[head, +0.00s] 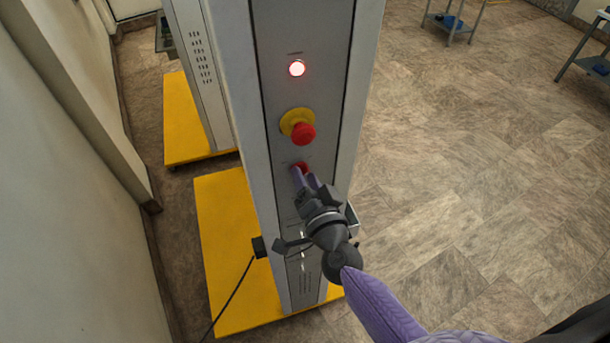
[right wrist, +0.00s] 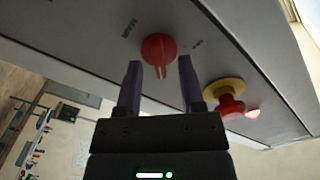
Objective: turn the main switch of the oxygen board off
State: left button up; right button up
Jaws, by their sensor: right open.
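The oxygen board (head: 305,30) is a tall grey cabinet with a dark-edged front panel. Its main switch is a red rotary knob (head: 302,166), partly hidden by my gripper in the head view. In the right wrist view the knob (right wrist: 159,50) shows between and just beyond the fingertips, with printed labels on both sides. My right gripper (head: 304,174) is open, its two fingers on either side of the knob; the right wrist view (right wrist: 160,75) shows a gap on each side. I cannot tell whether either finger touches it. My left gripper is not in view.
Above the knob are a red emergency button (head: 303,133) on a yellow collar and a lit lamp (head: 297,69). The cabinet stands on a yellow base (head: 222,220), with a black cable at its left. A wall (head: 65,200) is close on the left; floor is free on the right.

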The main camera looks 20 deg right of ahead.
jog(key=shift+w, duration=0.1)
grip_shut()
dwell(0.5)
jog(key=shift+a+n+p, duration=0.2)
jog(key=shift+n+p, duration=1.4)
jog(key=shift+n, duration=2.8)
jog(key=shift+a+n+p, duration=0.15)
jog(key=shift+n+p, duration=1.4)
jog(key=shift+n, duration=3.15)
